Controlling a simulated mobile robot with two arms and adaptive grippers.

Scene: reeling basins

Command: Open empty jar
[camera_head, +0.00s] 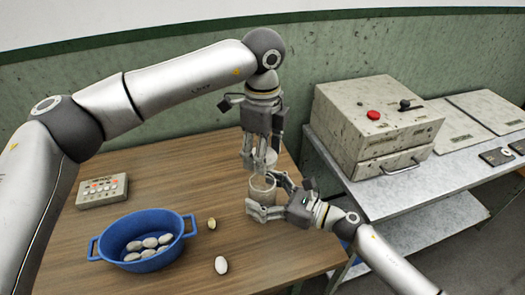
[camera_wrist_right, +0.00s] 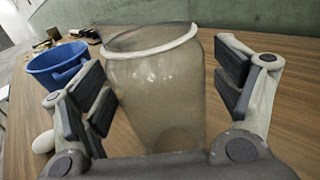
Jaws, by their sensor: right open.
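A translucent, greyish jar (camera_head: 262,190) with a pale rim stands upright on the wooden table. It fills the middle of the right wrist view (camera_wrist_right: 155,95), and no contents show through its wall. My right gripper (camera_head: 267,197) is open, with its fingers on either side of the jar; in the wrist view a gap shows at the right finger. My left gripper (camera_head: 260,155) points down just above and behind the jar. A pale round piece (camera_head: 268,158), perhaps a lid, shows at its fingertips; whether it is gripped is unclear.
A blue basin (camera_head: 180,246) with several pale cocoons stands at the front left. Two loose cocoons, one yellowish (camera_head: 211,224) and one white (camera_head: 221,265), lie beside it. A button box (camera_head: 103,190) is behind. A grey machine (camera_head: 370,130) stands on the metal table at right.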

